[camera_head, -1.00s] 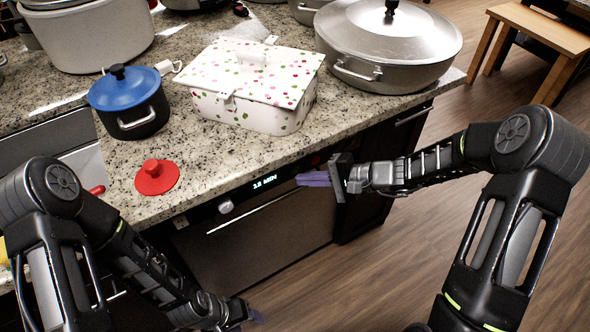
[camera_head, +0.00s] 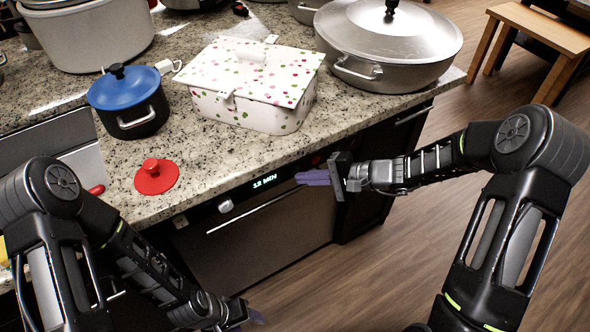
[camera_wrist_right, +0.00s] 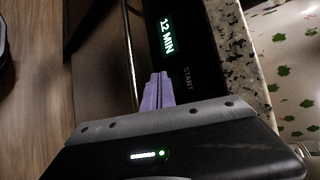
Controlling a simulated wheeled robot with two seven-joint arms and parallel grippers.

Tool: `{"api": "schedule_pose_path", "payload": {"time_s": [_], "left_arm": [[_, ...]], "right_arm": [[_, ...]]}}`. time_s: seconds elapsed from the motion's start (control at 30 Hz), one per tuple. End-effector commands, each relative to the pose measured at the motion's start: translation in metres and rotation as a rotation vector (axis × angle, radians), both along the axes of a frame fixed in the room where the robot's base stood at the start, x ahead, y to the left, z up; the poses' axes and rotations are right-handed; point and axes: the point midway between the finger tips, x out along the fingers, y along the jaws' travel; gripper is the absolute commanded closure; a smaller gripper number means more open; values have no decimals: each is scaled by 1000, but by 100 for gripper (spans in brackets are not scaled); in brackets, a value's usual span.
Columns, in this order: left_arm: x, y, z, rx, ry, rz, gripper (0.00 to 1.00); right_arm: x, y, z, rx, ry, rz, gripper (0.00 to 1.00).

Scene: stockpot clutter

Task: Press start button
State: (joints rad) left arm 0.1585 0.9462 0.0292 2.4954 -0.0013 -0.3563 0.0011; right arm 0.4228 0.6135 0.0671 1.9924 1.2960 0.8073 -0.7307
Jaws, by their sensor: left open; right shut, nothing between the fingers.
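The dishwasher-like appliance (camera_head: 262,245) is built in under the counter, with a dark control strip along its top. Its lit display (camera_head: 264,181) reads "12 MIN", and it also shows in the right wrist view (camera_wrist_right: 167,38). A dim START label (camera_wrist_right: 187,78) is on the strip in the right wrist view; in the head view the right gripper seems to cover it. My right gripper (camera_head: 300,178) is shut and empty, its purple fingertips close to the strip and beside the label (camera_wrist_right: 158,78). Contact cannot be told. My left gripper (camera_head: 256,317) is low, open and away from the appliance.
The counter edge (camera_head: 230,186) runs just above the strip. On the counter are a red lid (camera_head: 157,178), a blue-lidded pot (camera_head: 140,112), a spotted box (camera_head: 245,108) and a large silver pan (camera_head: 400,52). The floor (camera_head: 400,270) in front is clear.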

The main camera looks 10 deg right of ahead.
Motion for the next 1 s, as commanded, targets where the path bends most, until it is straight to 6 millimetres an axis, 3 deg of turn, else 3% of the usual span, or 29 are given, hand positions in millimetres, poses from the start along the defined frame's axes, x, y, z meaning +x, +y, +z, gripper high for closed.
{"api": "schedule_pose_path", "payload": {"time_s": [1.0], "left_arm": [[0, 0, -10, 0, 0, 0, 45]], "right_arm": [[10, 4, 0, 1, 1, 0, 100]]}}
